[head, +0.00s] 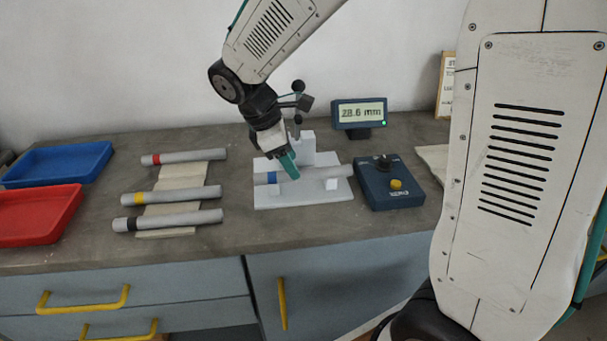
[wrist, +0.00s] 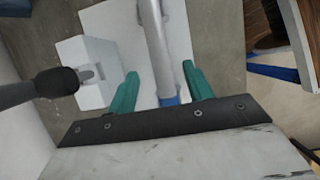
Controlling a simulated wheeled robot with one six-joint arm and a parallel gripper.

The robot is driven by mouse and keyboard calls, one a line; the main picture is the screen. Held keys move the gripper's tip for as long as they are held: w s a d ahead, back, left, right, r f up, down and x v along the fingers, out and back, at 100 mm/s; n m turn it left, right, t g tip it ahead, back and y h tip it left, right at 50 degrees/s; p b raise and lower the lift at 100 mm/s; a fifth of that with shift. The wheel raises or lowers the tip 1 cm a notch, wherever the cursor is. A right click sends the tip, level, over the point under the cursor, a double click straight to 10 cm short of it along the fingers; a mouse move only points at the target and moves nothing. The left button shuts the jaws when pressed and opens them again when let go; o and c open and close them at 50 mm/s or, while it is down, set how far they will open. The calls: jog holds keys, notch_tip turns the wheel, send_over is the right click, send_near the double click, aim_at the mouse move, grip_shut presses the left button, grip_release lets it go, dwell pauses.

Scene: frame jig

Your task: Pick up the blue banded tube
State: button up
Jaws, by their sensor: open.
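The blue banded tube (head: 314,174) is a grey cylinder with a blue band near its left end. It lies across a white jig (head: 290,199) on the bench. My gripper (head: 288,164), with green fingers, is over the tube near its banded end. In the wrist view my gripper (wrist: 160,88) is open, with one finger on each side of the tube (wrist: 155,45). The blue band shows close to the palm, partly cut off by it. I cannot tell whether the fingers touch the tube.
A white block (head: 301,148) stands on the jig behind the tube. A display (head: 360,114) and a blue control box (head: 389,185) are to the right. Red-, yellow- and black-banded tubes lie on a cloth (head: 174,178) to the left, beyond them a blue tray (head: 58,165) and a red tray (head: 38,214).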

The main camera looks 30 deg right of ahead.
aim_at(303, 175)
jog(key=shift+x, duration=1.6)
jog(key=shift+s+r, duration=0.1)
grip_shut()
